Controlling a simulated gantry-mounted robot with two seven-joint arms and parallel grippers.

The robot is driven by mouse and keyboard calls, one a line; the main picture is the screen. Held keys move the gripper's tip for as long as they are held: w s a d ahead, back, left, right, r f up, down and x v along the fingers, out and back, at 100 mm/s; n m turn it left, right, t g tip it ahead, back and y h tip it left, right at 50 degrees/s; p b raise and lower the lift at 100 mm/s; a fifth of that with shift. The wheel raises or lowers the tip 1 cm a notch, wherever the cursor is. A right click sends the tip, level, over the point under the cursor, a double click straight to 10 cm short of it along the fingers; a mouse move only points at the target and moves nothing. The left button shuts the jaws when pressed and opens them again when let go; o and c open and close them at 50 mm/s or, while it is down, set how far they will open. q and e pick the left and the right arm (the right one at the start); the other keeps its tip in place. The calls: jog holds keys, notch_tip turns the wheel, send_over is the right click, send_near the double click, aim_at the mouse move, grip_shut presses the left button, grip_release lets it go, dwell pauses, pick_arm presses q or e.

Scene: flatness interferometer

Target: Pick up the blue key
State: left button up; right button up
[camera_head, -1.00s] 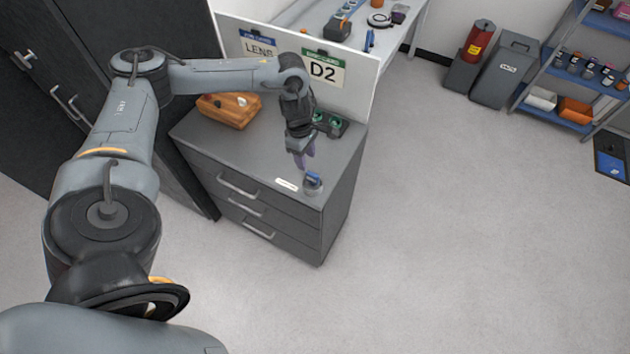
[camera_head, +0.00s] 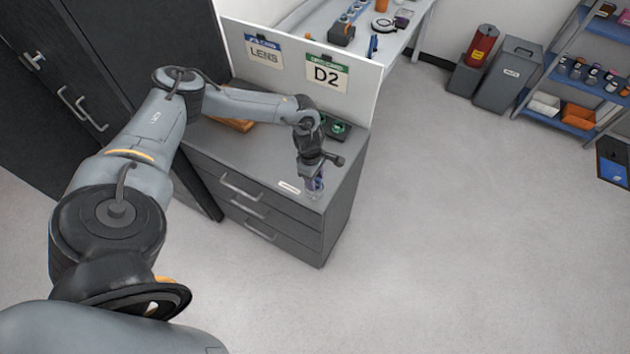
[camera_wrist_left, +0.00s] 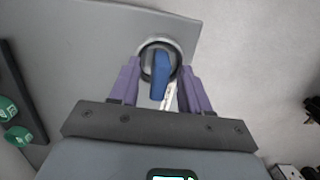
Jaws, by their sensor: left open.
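The blue key (camera_wrist_left: 160,69) stands in a round metallic holder (camera_wrist_left: 147,55) near the edge of the grey cabinet top, as the left wrist view shows. My left gripper (camera_wrist_left: 160,82) is open, with its purple fingers on either side of the key. I see a gap between each finger and the key. In the head view my left gripper (camera_head: 315,183) points down over the front corner of the cabinet (camera_head: 262,158) and largely hides the key and holder. My right gripper is in neither view.
A white label (camera_head: 289,187) lies beside the holder. A wooden box (camera_head: 236,124) and a dark tray with green round parts (camera_head: 337,128) sit farther back on the cabinet. A white partition (camera_head: 352,88) with LENS and D2 signs stands behind.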

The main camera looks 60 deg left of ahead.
pick_arm(q)
jog(key=shift+f, duration=0.25)
jog(key=shift+c, duration=0.3)
grip_shut()
jog(key=shift+r, duration=0.1)
